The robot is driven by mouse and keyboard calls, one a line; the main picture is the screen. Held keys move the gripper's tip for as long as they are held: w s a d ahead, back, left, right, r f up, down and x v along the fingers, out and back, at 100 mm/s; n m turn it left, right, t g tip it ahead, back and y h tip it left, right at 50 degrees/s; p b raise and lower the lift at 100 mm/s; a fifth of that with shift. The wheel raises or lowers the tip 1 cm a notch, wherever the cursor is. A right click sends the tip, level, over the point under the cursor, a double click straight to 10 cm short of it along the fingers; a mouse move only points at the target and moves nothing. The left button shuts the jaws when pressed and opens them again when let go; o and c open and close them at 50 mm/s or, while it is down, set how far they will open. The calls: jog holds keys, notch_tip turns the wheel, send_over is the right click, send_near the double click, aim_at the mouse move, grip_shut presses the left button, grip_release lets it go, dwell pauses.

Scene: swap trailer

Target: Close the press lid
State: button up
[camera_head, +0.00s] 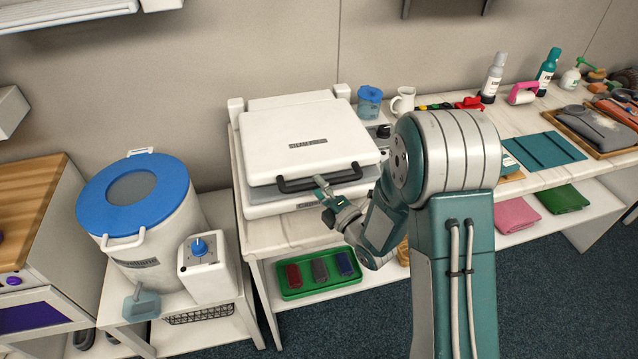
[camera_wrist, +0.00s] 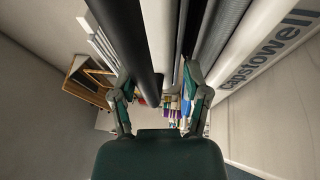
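The white steam press stands on the workbench in the head view. Its lid (camera_head: 300,128) is low over the base (camera_head: 262,210), its front edge a little above it. The black handle (camera_head: 292,186) runs along the lid's front. My gripper (camera_head: 326,190) is at the right part of the handle. In the wrist view the fingers of my gripper (camera_wrist: 160,88) are spread apart. A dark bar, seemingly the handle (camera_wrist: 128,35), passes between them, close to the left finger. Contact with it is unclear.
A white drum with a blue lid (camera_head: 110,209) stands left of the press. A blue cup (camera_head: 369,100) and a white mug (camera_head: 404,100) stand to its right. A green tray (camera_head: 290,295) sits on the shelf below. The wall is close behind.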

jog(key=shift+r, duration=0.15)
jog(key=shift+s+d, duration=0.1)
jog(key=shift+d, duration=0.15)
jog(key=v, duration=1.1)
jog(key=shift+s+f, duration=0.2)
jog(key=shift+f, duration=0.05)
